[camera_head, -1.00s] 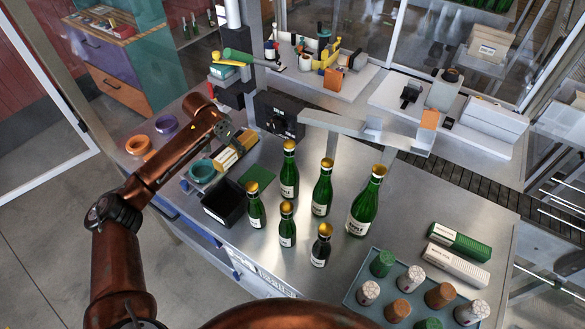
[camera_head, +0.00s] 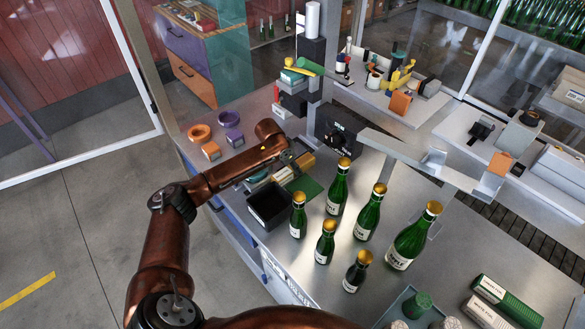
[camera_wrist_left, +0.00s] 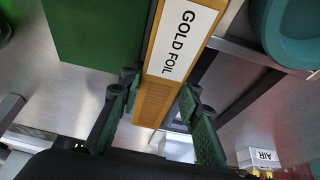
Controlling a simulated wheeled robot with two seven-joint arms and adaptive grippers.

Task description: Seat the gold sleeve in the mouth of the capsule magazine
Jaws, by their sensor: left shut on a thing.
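The gold sleeve, a long yellow box lettered GOLD FOIL (camera_wrist_left: 180,35), lies between the fingers of my left gripper (camera_wrist_left: 160,115) in the left wrist view. My left gripper (camera_head: 288,160) is shut on it, low over the bench behind the black bin. In the head view the arm and gripper partly cover the sleeve (camera_head: 306,161). My right gripper is not in view.
A black machine (camera_head: 342,128) stands behind. Orange (camera_head: 199,133) and purple (camera_head: 229,119) rings lie at left. A teal ring (camera_wrist_left: 290,30) is close.

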